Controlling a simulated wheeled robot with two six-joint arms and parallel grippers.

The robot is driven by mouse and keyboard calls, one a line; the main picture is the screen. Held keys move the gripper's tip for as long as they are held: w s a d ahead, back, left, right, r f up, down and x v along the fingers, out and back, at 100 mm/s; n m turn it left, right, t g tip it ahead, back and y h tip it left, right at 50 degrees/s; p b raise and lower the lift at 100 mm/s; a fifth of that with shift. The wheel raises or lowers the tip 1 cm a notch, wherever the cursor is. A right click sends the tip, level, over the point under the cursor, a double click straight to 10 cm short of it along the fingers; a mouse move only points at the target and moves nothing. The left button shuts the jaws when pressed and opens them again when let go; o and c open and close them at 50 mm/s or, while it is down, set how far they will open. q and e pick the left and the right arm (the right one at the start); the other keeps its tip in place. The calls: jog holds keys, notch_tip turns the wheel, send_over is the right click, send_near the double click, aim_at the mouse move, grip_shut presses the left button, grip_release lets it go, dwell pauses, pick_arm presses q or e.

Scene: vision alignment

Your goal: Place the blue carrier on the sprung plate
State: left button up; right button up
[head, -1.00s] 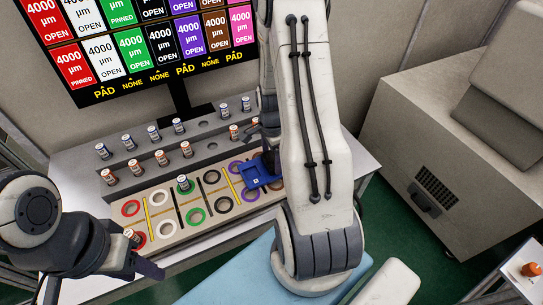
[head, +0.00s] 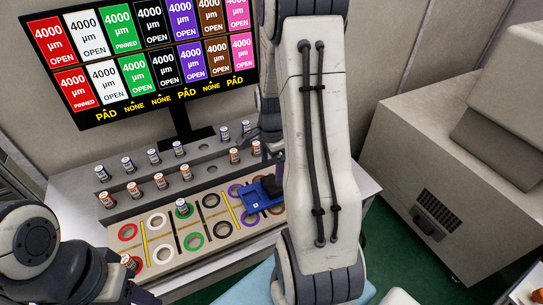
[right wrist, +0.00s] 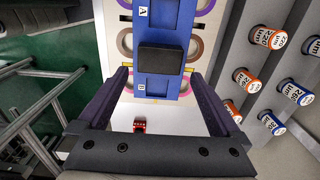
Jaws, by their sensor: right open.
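The blue carrier (head: 266,193) sits over the right part of the white ring panel (head: 190,258), covering parts of the coloured rings. In the right wrist view it is a long blue bar (right wrist: 160,86) with a black block (right wrist: 160,60) across its middle. My right gripper (right wrist: 158,76) is open, its purple fingers on either side of the carrier's near end, apparently not gripping it. In the head view my right arm partly hides the carrier's right side. I cannot pick out the sprung plate under it. My left gripper (head: 143,296) shows only partly at the bottom left edge.
Rows of small labelled cans (head: 160,181) stand on the grey stepped rack behind the panel. One can (head: 183,206) stands on a green ring, another (head: 129,262) at a red ring. A monitor (head: 150,65) stands behind. A beige cabinet (head: 440,170) is at right.

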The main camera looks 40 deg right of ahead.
aim_at(272, 184)
notch_tip(272, 184, up, 6)
jog(key=s+a+r+n, duration=0.2)
jog(key=a+n, duration=0.5)
jog(key=a, duration=0.4)
jog(key=s+a+r+n, duration=0.1)
jog(key=a+r+n, duration=0.2)
jog(key=a+n, duration=0.55)
jog(key=s+a+r+n+y, duration=0.1)
jog(key=s+a+n, duration=1)
jog(key=s+n, duration=0.1)
jog(key=shift+s+a+n, duration=0.2)
jog(key=shift+s+n, duration=0.15)
jog(key=shift+s, duration=0.3)
